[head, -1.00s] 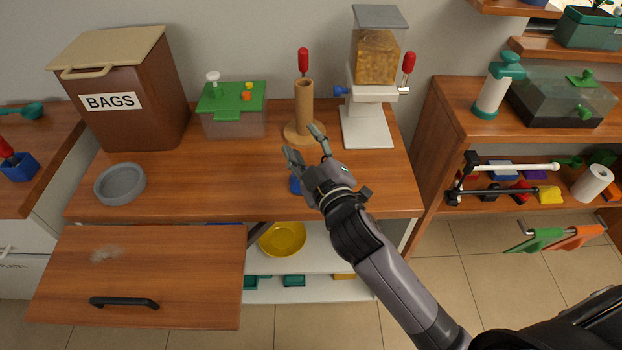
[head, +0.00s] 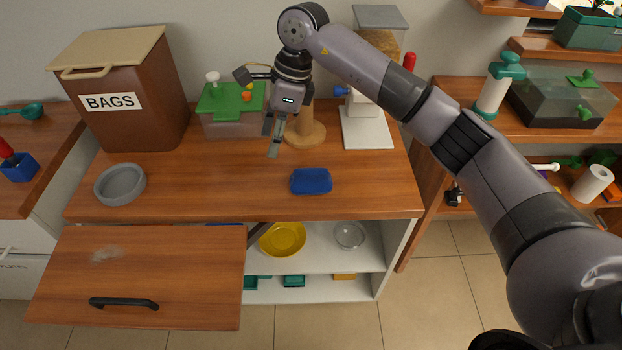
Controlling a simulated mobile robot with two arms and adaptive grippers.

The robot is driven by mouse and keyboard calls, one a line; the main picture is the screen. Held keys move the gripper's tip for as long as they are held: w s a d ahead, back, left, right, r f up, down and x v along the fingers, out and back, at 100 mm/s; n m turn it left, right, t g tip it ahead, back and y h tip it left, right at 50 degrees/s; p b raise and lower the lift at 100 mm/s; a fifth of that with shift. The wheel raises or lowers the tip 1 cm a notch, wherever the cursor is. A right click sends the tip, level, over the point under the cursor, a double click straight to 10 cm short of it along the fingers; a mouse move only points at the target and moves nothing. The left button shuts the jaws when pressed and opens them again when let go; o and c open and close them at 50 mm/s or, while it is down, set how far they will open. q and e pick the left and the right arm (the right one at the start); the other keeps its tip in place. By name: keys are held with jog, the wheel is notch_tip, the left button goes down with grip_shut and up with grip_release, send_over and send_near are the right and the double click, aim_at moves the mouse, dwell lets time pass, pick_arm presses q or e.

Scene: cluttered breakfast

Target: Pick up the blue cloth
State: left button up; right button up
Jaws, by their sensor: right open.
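The blue cloth (head: 311,181) lies folded on the wooden counter, near its front edge and right of the middle. My right gripper (head: 272,140) hangs above the counter with its fingers pointing down, up and left of the cloth. It is open and empty, apart from the cloth. My right arm comes in from the right and arches over the counter. My left gripper is not in the head view.
A grey bowl (head: 120,184) sits at the counter's left. Behind stand a brown BAGS bin (head: 127,110), a green-lidded box (head: 230,125), a wooden holder (head: 306,133) and a white dispenser (head: 367,128). A wooden drawer front (head: 140,265) juts out below. The counter around the cloth is clear.

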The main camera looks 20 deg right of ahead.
jog(key=w+d+r+h, duration=0.1)
jog(key=d+r+h, duration=0.2)
jog(key=d, duration=0.5)
jog(key=p, duration=0.2)
send_over(311, 171)
jog(key=shift+m, duration=0.4)
notch_tip(311, 171, down, 11)
jog(key=shift+w+f, duration=0.1)
jog(key=shift+w, duration=0.05)
jog(key=shift+f+p, duration=0.55)
jog(key=shift+f, duration=2.6)
grip_shut()
